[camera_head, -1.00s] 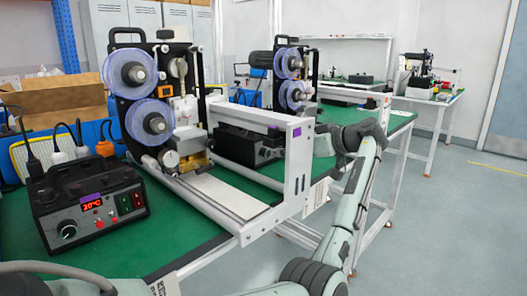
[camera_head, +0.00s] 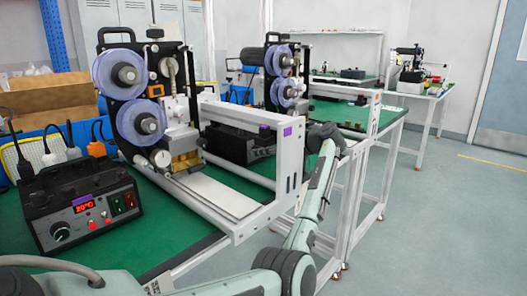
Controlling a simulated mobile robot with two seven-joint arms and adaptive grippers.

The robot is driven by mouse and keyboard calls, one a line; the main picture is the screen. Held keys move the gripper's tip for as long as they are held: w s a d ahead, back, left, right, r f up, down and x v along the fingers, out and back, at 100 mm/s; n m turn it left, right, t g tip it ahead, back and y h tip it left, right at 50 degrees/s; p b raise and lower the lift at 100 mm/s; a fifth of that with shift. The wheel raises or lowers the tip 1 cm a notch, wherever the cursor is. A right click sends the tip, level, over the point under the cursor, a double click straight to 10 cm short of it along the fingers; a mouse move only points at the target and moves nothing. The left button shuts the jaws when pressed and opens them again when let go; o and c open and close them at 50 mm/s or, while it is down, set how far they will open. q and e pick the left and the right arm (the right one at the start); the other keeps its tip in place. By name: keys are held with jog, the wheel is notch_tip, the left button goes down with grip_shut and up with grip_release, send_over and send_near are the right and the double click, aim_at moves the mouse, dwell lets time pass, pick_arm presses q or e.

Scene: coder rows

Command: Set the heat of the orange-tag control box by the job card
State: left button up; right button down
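The near control box (camera_head: 82,208) stands on the green bench at the left. It is black with a purple tag, a red display that seems to read 20°C, a round knob (camera_head: 60,232), red buttons and switches. A second dark control box (camera_head: 238,146) stands further back, partly hidden by a white rail; its front is not readable. My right gripper is not in view.
Spool machines (camera_head: 140,95) stand behind the boxes. A white frame (camera_head: 291,155) with a purple tag juts towards the front edge. Cables and an orange plug (camera_head: 96,149) are behind the near box. Green bench surface (camera_head: 165,225) is bare at its right. Open floor lies right.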

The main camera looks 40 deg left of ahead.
pick_arm(q)
grip_shut()
